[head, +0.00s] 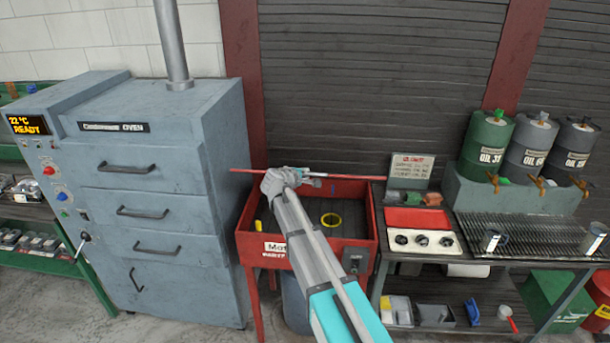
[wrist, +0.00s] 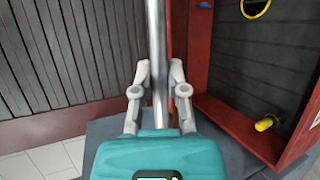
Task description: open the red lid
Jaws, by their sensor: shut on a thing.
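The red lid (head: 350,177) of the red parts washer (head: 366,240) shows as a thin red strip, nearly edge-on, above the washer's open basin. In the wrist view its red edge (wrist: 179,30) runs beside a silver bar (wrist: 155,25) that looks like its handle. My gripper (head: 290,180) is at the middle of the strip, above the basin. In the wrist view my gripper (wrist: 159,75) has its fingers on both sides of the bar and is shut on it. The lid's hinge is not clear to see.
A grey oven (head: 170,200) stands close on the left. A workbench (head: 470,258) with a red-lined case and oil drums (head: 530,140) stands on the right. Inside the basin lie a yellow ring (head: 331,220) and a dark floor. A shutter wall (head: 340,80) is behind.

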